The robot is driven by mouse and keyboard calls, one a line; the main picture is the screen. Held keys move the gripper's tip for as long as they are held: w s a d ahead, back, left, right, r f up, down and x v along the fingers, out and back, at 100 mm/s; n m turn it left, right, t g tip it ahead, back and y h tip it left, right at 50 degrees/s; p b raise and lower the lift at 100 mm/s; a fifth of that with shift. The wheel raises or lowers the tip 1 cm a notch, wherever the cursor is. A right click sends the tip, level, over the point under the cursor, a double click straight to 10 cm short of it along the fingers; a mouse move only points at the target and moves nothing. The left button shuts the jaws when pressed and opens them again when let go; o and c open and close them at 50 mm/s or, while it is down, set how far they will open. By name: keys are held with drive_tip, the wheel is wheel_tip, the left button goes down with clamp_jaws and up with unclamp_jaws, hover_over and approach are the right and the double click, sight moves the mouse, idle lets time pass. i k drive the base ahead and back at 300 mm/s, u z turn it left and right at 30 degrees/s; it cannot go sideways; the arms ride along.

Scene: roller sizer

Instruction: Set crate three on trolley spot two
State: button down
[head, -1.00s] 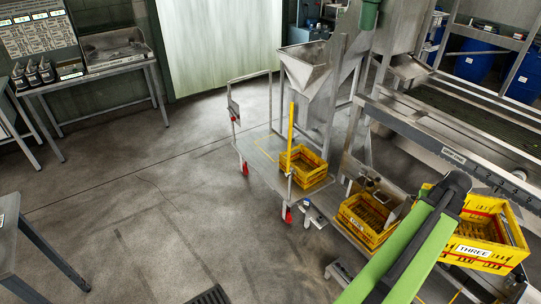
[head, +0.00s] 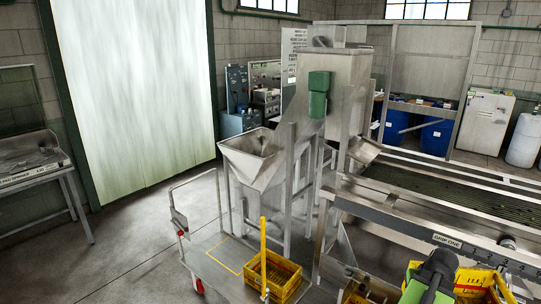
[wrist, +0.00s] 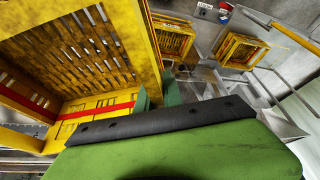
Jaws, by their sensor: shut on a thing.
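Crate three (head: 472,283) is a yellow slatted crate with a red stripe, at the lower right of the head view and cut off by the bottom edge. It fills the left of the wrist view (wrist: 75,108). My gripper (wrist: 157,95) is shut on its wall and holds it up. The trolley (head: 212,262) stands lower centre, with another yellow crate (head: 270,276) on its right part. A bare yellow-outlined spot shows to the left of that crate. No spot number is legible, and crate three's label is out of view.
A yellow post (head: 263,240) rises at the trolley crate's near side. Another yellow crate (head: 353,296) is partly cut off at the bottom. The steel hopper (head: 252,155) stands behind the trolley, and the sizer frame (head: 400,220) runs along the right. Floor left of the trolley is clear.

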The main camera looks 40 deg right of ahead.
sight(234, 255)
drive_tip(key=z, duration=0.15)
drive_tip(key=i, duration=1.85)
drive_tip(key=u, duration=0.5)
drive_tip(key=i, duration=1.5)
drive_tip(key=u, duration=0.5)
